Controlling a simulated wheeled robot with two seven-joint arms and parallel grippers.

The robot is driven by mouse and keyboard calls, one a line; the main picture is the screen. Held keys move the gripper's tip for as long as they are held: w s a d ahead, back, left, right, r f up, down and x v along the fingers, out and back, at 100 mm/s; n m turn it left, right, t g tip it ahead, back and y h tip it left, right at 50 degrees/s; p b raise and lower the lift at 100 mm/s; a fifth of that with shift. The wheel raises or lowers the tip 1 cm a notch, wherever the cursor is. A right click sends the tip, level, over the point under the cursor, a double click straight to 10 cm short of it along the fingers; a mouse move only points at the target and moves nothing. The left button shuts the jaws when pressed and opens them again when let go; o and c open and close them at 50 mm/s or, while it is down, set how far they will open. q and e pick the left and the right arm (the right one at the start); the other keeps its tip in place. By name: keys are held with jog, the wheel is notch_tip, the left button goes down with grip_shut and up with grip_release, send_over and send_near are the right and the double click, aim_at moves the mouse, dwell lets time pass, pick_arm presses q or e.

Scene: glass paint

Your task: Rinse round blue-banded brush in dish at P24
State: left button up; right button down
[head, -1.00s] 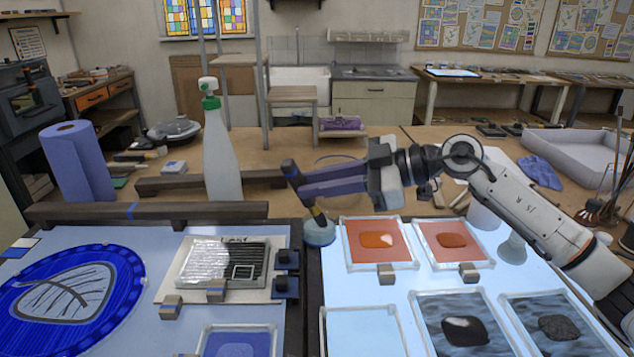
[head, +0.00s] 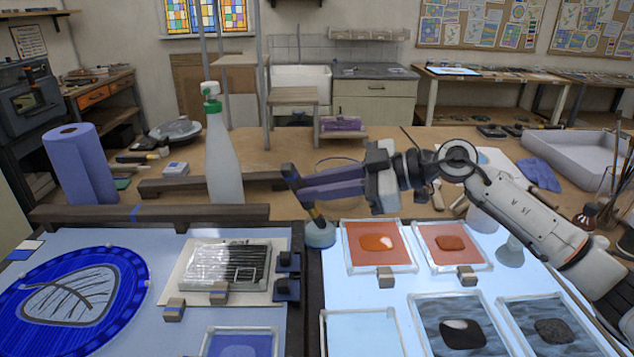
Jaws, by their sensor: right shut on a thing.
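My right gripper (head: 294,182) reaches in from the right, its long purple fingers shut on a brush near the middle of the bench. The brush (head: 315,213) slants down from the fingertips and shows a dark body with a yellowish part low down. Its lower end is at a small round pale blue-grey dish (head: 320,238), at the top left corner of the right light panel. Whether the bristles touch the inside of the dish is too small to tell. The blue band is not clear. My left gripper is out of view.
Framed orange glass tiles (head: 365,262) lie just right of the dish. A clear round rim (head: 338,160) shows behind my fingers.

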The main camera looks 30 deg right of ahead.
aim_at(296, 175)
jog(key=shift+s+p, duration=0.3)
dwell(2.5)
jog(key=shift+r, duration=0.1)
jog(key=shift+a+r, duration=0.4)
jog(key=shift+r, duration=0.45)
jog(key=shift+a+r, duration=0.4)
jog(key=shift+r, duration=2.65)
